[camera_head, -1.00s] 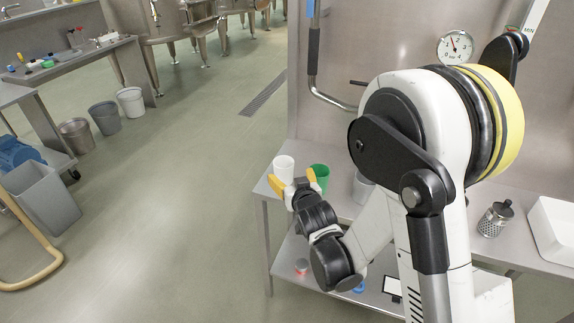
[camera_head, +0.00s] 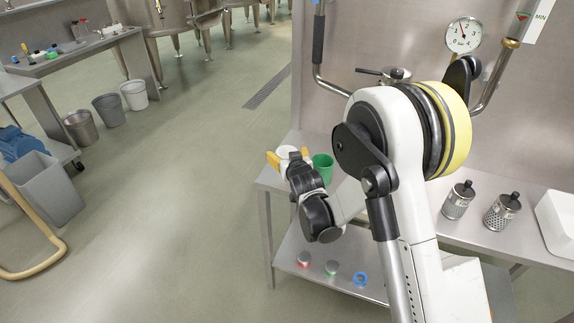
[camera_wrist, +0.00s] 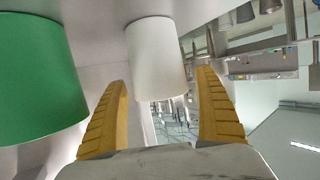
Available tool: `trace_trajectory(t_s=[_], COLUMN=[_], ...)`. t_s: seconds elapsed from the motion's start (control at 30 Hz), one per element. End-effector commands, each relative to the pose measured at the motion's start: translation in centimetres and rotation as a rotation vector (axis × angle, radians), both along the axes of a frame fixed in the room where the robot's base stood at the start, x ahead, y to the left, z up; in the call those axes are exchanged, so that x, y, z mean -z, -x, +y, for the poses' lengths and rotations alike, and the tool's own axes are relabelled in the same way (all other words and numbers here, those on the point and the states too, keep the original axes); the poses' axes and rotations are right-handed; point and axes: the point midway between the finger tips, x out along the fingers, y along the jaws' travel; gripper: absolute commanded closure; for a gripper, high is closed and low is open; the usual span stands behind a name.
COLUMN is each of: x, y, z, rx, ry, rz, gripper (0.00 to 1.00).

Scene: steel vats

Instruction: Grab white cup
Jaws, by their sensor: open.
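The white cup (camera_wrist: 157,60) is upside down in the wrist view, at the top middle, between the two yellow fingers of my gripper (camera_wrist: 163,110). The fingers are open, one on each side of the cup, with gaps visible. In the head view the white cup (camera_head: 287,152) stands at the left end of the steel table, partly hidden by my gripper (camera_head: 289,158).
A green cup (camera_head: 323,168) stands just right of the white cup; it fills the left of the wrist view (camera_wrist: 38,75). Perforated metal canisters (camera_head: 501,212) and a white bin (camera_head: 558,222) stand farther right on the table (camera_head: 440,232). Small items lie on the lower shelf (camera_head: 318,284).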

Motion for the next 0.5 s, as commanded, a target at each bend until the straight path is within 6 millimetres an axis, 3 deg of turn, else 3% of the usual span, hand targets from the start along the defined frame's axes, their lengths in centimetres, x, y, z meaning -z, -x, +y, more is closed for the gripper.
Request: trace_trajectory(t_s=[0.07, 0.23, 0.5], x=[-0.03, -0.02, -0.03], y=[0.02, 0.04, 0.05], z=[-0.01, 0.0, 0.01], rx=[0.0, 0.0, 0.0], ry=[0.0, 0.0, 0.0], rz=[0.0, 0.0, 0.0], gripper=[0.24, 0.76, 0.77])
